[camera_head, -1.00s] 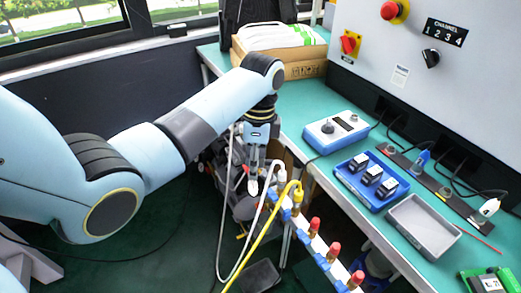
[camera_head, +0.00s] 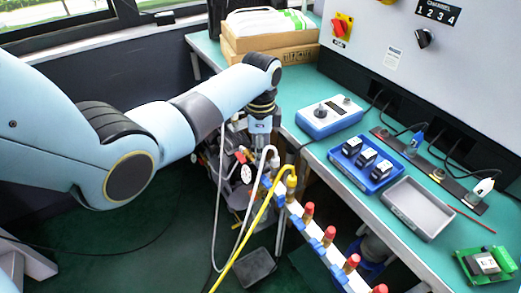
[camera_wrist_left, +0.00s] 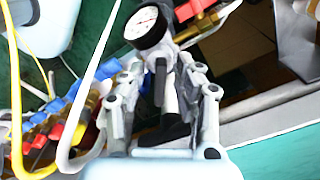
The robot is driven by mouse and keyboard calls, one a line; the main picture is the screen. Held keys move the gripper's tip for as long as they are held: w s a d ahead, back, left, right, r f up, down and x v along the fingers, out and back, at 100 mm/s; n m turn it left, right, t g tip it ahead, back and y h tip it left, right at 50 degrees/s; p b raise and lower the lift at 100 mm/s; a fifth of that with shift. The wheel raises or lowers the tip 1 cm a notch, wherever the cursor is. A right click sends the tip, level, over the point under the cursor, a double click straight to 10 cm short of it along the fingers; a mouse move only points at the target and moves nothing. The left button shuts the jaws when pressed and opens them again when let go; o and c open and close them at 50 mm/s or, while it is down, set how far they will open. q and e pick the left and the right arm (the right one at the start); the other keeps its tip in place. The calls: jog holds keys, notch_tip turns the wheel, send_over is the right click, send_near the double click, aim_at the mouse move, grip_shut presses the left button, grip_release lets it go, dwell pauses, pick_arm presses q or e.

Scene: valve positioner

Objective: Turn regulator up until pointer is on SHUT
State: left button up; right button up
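A round gauge with a white face and black rim (camera_wrist_left: 146,25) stands just beyond my left gripper in the left wrist view. A metal regulator body with a black part (camera_wrist_left: 160,82) shows below it, between the fingers. My left gripper (camera_wrist_left: 165,78) has its two fingers spread on either side of this part; I cannot tell whether they touch it. In the head view the left gripper (camera_head: 259,143) points down beside the table edge, above the hose fittings. The dial's pointer and its lettering are too small to read. My right gripper is not in view.
A white hose (camera_head: 240,212) and a yellow hose (camera_head: 262,222) hang close by the gripper. A rail with red-capped brass valves (camera_head: 308,210) runs along the table. On the table are a blue knob box (camera_head: 328,120), a blue tray (camera_head: 377,181) and a grey tray (camera_head: 427,222).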

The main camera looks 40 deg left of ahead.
pick_arm(q)
grip_shut()
jog(key=shift+r, duration=0.1)
jog(key=shift+r+m+p, duration=0.2)
jog(key=shift+m+p, duration=0.6)
jog(key=shift+p, duration=0.2)
jog(key=shift+w+f+m+p, duration=0.1)
jog(key=shift+f+m+p, duration=0.15)
jog(key=shift+m, duration=0.35)
jog(key=shift+c, duration=0.4)
grip_release()
jog(key=shift+o, duration=0.4)
